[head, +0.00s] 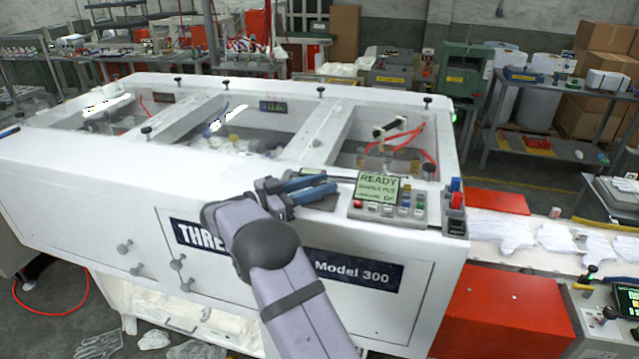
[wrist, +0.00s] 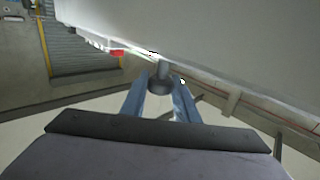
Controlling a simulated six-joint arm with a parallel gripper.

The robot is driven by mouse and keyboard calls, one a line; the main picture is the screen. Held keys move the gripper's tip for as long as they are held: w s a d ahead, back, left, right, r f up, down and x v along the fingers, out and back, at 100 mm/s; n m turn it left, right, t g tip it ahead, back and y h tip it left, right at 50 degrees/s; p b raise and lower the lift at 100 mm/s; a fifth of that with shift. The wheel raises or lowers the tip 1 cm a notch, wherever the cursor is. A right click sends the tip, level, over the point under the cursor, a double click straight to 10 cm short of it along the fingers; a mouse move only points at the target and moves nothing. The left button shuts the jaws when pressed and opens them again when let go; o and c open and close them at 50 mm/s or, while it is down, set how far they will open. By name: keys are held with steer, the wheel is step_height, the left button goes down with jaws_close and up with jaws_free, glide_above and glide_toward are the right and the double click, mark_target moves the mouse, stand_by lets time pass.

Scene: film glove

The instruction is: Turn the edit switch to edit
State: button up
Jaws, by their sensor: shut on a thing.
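My gripper (head: 325,184) is over the front top edge of the white machine, just left of a control panel (head: 390,199). In the wrist view its two blue fingers (wrist: 160,84) are shut on a dark grey round knob (wrist: 160,86) with a short stem toward a white surface. The head view does not clearly show this knob. The panel has a green display (head: 378,187) reading "READY" and several coloured buttons. No label "edit" is readable, so I cannot tell whether the held knob is the edit switch.
A red, blue and grey control box (head: 455,207) stands right of the panel. The white machine (head: 100,205) has open bays and black knobs on top. At right, white gloves (head: 500,232) lie on a conveyor above a red box (head: 500,308).

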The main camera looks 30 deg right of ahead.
mark_target(314, 185)
steer(key=shift+r, duration=0.2)
steer(key=o, duration=1.1)
steer(key=shift+c, duration=0.2)
steer(key=shift+f, duration=0.1)
steer(key=shift+a+f+b, duration=0.15)
steer(key=shift+a+b, duration=0.15)
steer(key=shift+a, duration=0.15)
steer(key=a+b, duration=0.2)
steer(key=a, duration=0.4)
steer(key=shift+w+b, duration=0.1)
steer(key=shift+b, duration=0.3)
steer(key=shift+a, duration=0.2)
steer(key=shift+r, duration=0.2)
